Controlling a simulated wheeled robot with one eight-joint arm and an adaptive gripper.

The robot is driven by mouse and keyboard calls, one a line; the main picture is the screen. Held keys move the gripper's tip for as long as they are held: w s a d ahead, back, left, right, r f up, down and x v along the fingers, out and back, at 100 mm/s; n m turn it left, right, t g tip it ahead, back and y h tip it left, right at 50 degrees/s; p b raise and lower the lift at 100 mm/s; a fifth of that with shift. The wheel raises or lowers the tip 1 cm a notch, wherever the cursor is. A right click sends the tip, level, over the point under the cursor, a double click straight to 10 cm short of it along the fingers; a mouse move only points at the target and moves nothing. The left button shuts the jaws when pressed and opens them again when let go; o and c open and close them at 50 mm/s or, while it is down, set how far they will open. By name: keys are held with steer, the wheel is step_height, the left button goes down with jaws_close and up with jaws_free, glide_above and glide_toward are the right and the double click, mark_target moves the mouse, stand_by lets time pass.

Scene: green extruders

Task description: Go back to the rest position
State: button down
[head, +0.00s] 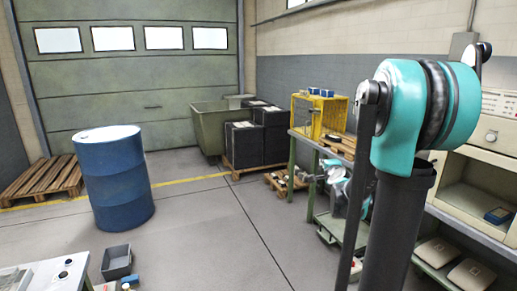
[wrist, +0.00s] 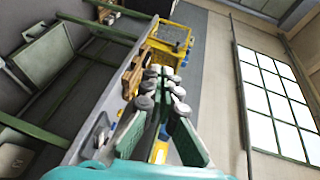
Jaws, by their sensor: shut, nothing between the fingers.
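My gripper (wrist: 160,72) shows in the middle of the wrist view. Its two green fingers with round grey pads are together at the tips, shut with nothing between them. They point toward the yellow crate (wrist: 184,38) at the top of that view. In the head view, a large teal joint and dark link of my arm stand in the right foreground. Teal and grey parts beside the green workbench (head: 304,137) look like the far end of my arm. My own arm partly hides them, so the fingers cannot be made out there.
The yellow crate (head: 300,118) and a small wooden pallet (head: 341,146) stand on the bench. A blue barrel (head: 112,180) stands left, with a wooden pallet (head: 45,183) behind it. Black boxes (head: 243,145) and a green bin (head: 208,128) are at the back. The middle floor is clear.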

steer(key=s+a+f+n+g+y, duration=0.2)
steer(key=s+a+f+n+g, duration=0.1)
steer(key=s+a+f+n, duration=0.5)
steer(key=s+f+n+g+h, duration=0.1)
steer(key=s+f+n+g, duration=0.3)
steer(key=s, duration=0.9)
steer(key=s+f+n+g, duration=0.4)
steer(key=s+f, duration=0.4)
steer(key=s, duration=0.6)
steer(key=shift+s+d+f+n+g+h, duration=0.25)
steer(key=shift+f+n+g+h, duration=0.15)
steer(key=shift+n, duration=0.3)
